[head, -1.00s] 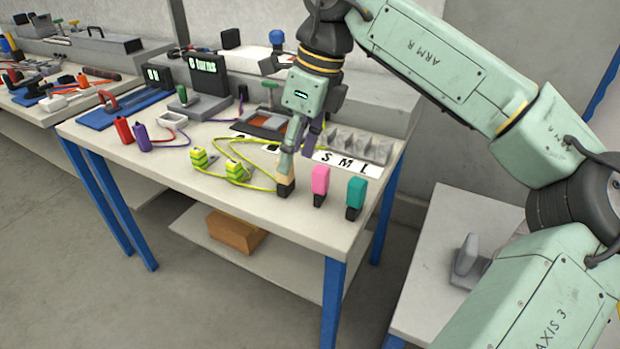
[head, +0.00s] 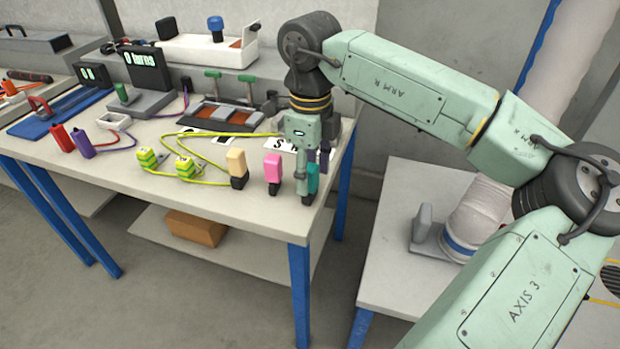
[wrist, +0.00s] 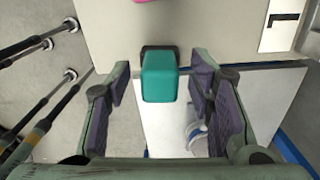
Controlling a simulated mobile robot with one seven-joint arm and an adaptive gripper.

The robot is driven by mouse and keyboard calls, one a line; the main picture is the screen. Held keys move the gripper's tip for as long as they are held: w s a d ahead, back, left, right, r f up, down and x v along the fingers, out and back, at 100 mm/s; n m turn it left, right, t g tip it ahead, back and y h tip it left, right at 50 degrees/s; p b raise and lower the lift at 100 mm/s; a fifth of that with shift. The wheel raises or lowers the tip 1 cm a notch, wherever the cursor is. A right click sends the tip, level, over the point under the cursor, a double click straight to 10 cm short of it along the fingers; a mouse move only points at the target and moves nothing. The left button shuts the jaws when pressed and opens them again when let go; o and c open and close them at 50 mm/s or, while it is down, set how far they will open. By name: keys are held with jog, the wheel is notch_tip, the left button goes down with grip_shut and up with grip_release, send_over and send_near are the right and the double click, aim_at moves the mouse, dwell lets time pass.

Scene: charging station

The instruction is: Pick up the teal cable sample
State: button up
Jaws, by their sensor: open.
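The teal cable sample (head: 313,180) stands upright near the front right corner of the workbench (head: 220,205), partly hidden behind my gripper in the head view. In the wrist view the teal sample (wrist: 159,77) shows from above, with its dark base behind it. My gripper (head: 304,185) is over the sample, pointing down. In the wrist view its two purple-padded fingers (wrist: 162,100) are apart, one on each side of the sample. A gap shows between the sample and each pad.
The pink sample (head: 272,172) stands just left of my gripper, and the cream sample (head: 238,165) stands farther left. Yellow-green connectors (head: 184,167) with a looped cable lie beyond. The bench's front edge is close to the samples.

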jog(key=shift+f, duration=0.55)
grip_shut()
